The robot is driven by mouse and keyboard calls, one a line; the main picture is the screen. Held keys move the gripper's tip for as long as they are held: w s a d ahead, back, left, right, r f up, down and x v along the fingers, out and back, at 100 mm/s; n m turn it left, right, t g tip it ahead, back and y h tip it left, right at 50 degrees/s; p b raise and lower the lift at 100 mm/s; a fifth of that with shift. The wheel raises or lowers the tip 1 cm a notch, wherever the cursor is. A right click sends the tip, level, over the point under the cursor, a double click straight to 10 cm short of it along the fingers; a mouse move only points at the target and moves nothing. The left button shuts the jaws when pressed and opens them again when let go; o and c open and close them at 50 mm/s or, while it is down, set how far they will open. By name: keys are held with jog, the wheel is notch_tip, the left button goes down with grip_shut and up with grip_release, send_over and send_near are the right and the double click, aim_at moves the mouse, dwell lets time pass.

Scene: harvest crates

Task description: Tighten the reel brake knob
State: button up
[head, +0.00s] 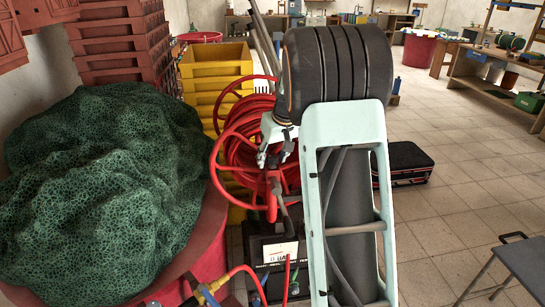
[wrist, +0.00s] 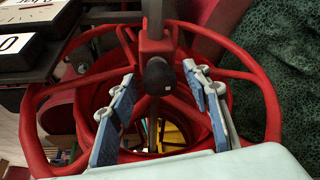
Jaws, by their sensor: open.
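The reel brake knob (wrist: 157,75) is a dark, rounded knob on a red bracket (wrist: 156,42) of the red hose reel (wrist: 262,85). My gripper (wrist: 160,90) is open, with one blue-padded finger on each side of the knob in the wrist view. A gap shows between the knob and each finger, and whether the knob lies at fingertip depth I cannot tell. In the head view my gripper (head: 277,148) is at the right side of the reel (head: 235,150), and the knob cannot be made out clearly there.
A green net heap (head: 95,190) fills a red tub (head: 208,225) at left. Yellow crates (head: 215,62) stand behind the reel. A black box with a white label (head: 280,252) is below it. A black case (head: 408,163) lies at right, with open tiled floor beyond.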

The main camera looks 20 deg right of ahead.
jog(key=c, duration=1.2)
jog(key=shift+o, duration=0.2)
jog(key=shift+m, duration=0.3)
jog(key=m+h+p, duration=0.1)
jog(key=m+h, duration=0.1)
jog(key=m, duration=0.3)
jog(key=shift+a+r+p, duration=0.1)
jog(key=shift+p, duration=0.2)
jog(key=m+g+h, duration=0.1)
jog(key=m, duration=0.2)
jog(key=m+g+h+p, duration=0.1)
jog(key=m, duration=0.2)
jog(key=shift+m, duration=0.3)
jog(key=o, duration=1.2)
jog(key=shift+c, duration=0.2)
